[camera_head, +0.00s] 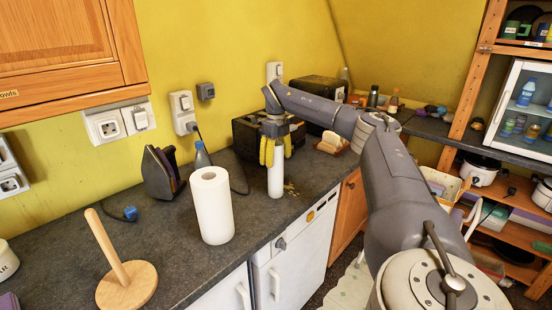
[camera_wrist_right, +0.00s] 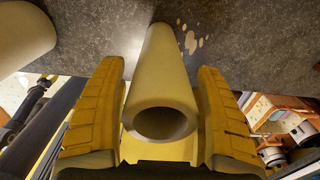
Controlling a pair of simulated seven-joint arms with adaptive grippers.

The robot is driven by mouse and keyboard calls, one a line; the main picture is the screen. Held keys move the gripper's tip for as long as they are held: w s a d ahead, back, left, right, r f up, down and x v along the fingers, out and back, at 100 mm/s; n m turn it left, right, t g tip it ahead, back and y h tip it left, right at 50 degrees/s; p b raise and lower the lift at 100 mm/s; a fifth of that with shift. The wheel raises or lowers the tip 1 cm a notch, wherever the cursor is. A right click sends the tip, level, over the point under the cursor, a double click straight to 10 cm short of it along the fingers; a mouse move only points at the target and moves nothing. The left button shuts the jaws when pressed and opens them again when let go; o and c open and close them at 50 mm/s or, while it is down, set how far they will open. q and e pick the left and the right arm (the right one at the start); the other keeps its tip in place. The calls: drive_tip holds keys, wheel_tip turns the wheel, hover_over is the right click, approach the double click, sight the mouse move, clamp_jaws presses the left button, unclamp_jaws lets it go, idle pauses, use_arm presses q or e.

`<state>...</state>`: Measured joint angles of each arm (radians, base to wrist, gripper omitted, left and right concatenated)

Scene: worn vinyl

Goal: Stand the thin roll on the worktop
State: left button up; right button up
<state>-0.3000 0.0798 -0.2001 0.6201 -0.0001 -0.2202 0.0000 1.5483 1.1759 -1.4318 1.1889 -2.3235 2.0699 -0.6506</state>
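The thin white roll (camera_head: 275,178) stands upright on the grey worktop (camera_head: 185,262), near its front edge. My right gripper (camera_head: 276,160) points down over its upper part, with yellow fingers on either side. In the right wrist view the hollow end of the thin roll (camera_wrist_right: 163,85) faces the camera between the fingers of my right gripper (camera_wrist_right: 162,72). Narrow gaps show between the roll and the fingertips, so the gripper looks open around it. The roll's top is hidden in the head view. My left gripper is not in view.
A thick white roll (camera_head: 212,205) stands to the left, with a wooden holder (camera_head: 127,285) farther left. A black appliance (camera_head: 250,135) is behind the gripper. Pale spots mark the worktop beside the thin roll.

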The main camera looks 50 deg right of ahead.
drive_tip(key=shift+r, duration=0.1)
idle(0.5)
wheel_tip(320, 180, up, 8)
drive_tip(key=shift+f, duration=0.2)
idle(1.7)
drive_tip(key=shift+r, duration=0.15)
idle(0.4)
wheel_tip(320, 180, up, 12)
idle(0.7)
